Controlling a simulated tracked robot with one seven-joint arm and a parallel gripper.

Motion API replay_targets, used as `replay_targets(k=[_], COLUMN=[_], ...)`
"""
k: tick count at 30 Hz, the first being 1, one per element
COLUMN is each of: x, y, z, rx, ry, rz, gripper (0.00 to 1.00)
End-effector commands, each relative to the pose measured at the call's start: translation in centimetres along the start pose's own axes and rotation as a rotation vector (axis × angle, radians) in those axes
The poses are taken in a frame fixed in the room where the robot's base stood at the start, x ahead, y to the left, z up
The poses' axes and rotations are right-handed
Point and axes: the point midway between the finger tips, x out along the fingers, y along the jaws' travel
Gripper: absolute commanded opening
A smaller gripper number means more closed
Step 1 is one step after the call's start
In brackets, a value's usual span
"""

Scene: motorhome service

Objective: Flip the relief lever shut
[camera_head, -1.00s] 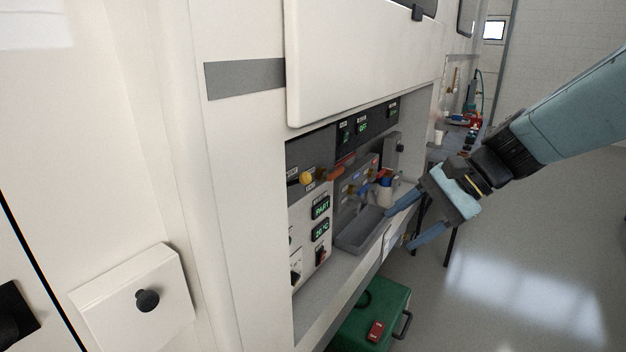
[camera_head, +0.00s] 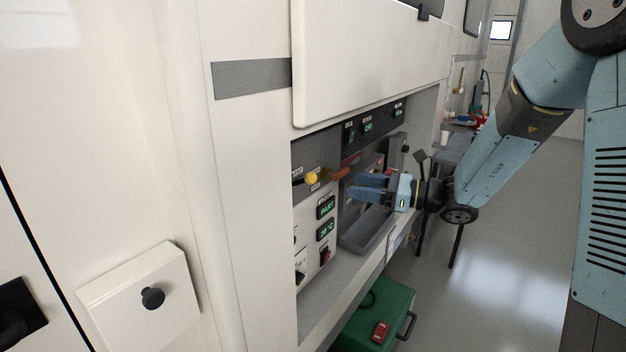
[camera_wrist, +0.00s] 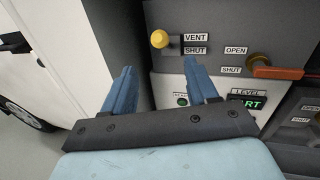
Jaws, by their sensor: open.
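A yellow-knobbed lever (camera_head: 311,178) sticks out of the grey panel inside the open service hatch. In the wrist view this lever (camera_wrist: 159,40) is beside a VENT label with a SHUT label below it, and the knob points toward the camera. I take it for the relief lever; no label naming it is legible. My gripper (camera_head: 352,187) is inside the hatch, right of the lever, fingers pointing left. It is open and empty. In the wrist view my gripper's fingertips (camera_wrist: 158,66) are on either side of and below the yellow knob, apart from it.
An orange-red handle (camera_wrist: 278,72) with OPEN and SHUT labels sits right of the yellow lever. A grey tray (camera_head: 362,240) is below my gripper. A white flap (camera_head: 365,60) overhangs the hatch. A green case (camera_head: 385,308) stands on the floor beneath.

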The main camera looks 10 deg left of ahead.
Motion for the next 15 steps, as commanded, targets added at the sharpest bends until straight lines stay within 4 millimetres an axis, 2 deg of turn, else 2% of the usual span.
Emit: replay_targets(k=[15], x=[8.8], y=[0.1], z=[0.1], rx=[-0.002], ry=[0.000], rz=[0.004], gripper=[0.58])
